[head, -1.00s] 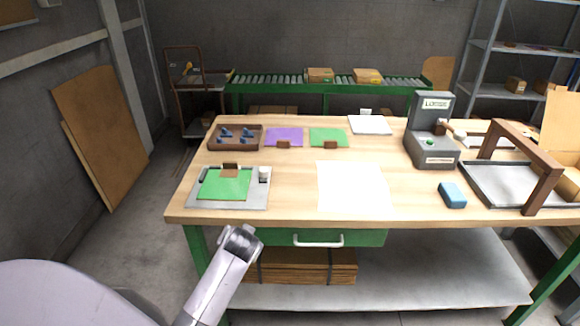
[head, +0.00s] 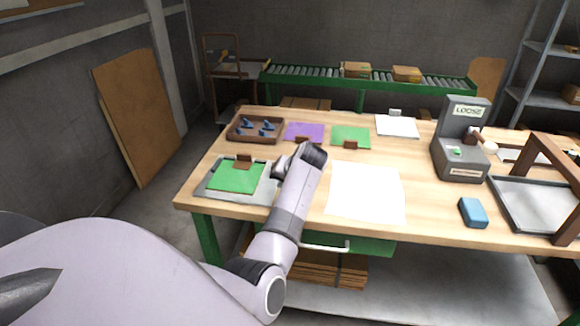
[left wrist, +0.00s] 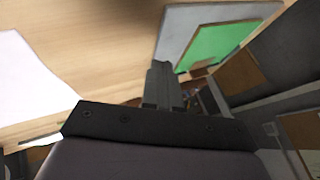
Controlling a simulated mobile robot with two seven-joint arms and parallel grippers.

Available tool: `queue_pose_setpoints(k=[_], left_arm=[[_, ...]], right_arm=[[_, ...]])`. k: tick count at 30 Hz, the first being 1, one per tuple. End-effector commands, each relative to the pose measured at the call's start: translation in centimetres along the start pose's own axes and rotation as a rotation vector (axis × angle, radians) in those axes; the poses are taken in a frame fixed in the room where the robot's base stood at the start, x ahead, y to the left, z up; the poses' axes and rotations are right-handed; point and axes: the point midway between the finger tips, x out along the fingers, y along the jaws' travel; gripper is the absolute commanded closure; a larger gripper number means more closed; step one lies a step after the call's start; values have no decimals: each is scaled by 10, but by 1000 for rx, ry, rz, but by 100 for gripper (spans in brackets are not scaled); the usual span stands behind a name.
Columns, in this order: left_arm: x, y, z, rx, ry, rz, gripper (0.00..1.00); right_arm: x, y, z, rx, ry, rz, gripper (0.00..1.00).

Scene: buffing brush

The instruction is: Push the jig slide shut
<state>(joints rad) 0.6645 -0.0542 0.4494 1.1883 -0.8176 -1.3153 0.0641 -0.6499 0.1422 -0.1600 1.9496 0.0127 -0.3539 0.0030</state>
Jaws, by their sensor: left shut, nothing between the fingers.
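The jig is a grey plate (head: 208,190) at the table's front left. A green panel (head: 236,178) with a brown upright tab (head: 244,161) lies on it. In the left wrist view the grey plate (left wrist: 178,40) and green panel (left wrist: 214,46) show at the upper right. My left gripper (head: 281,166) is over the table just right of the jig, partly hidden by my own wrist. Its fingers (left wrist: 161,72) are shut and empty. I cannot tell whether they touch the jig. My right gripper is out of view.
A brown tray (head: 256,138) with blue pieces stands behind the jig. Purple (head: 304,131) and green (head: 350,135) sheets lie beside it. A white sheet (head: 366,195) lies to the right. A grey machine (head: 462,140), blue block (head: 473,212) and framed tray (head: 535,205) are farther right.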

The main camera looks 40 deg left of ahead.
Motion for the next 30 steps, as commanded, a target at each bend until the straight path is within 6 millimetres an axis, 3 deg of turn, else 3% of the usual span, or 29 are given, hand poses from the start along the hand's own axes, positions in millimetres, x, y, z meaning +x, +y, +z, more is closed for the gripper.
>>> queue_pose_setpoints(k=[1, 6, 12, 30], left_arm=[[-6, 4, -14, -5, -3, 6, 100], [-23, 14, -44, -1, -15, 17, 100], [-39, 22, -65, 12, -16, 26, 100], [-42, 25, -68, 16, -16, 29, 100]], right_arm=[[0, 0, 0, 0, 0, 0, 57], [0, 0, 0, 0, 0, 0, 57], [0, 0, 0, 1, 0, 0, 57], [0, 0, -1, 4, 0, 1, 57]])
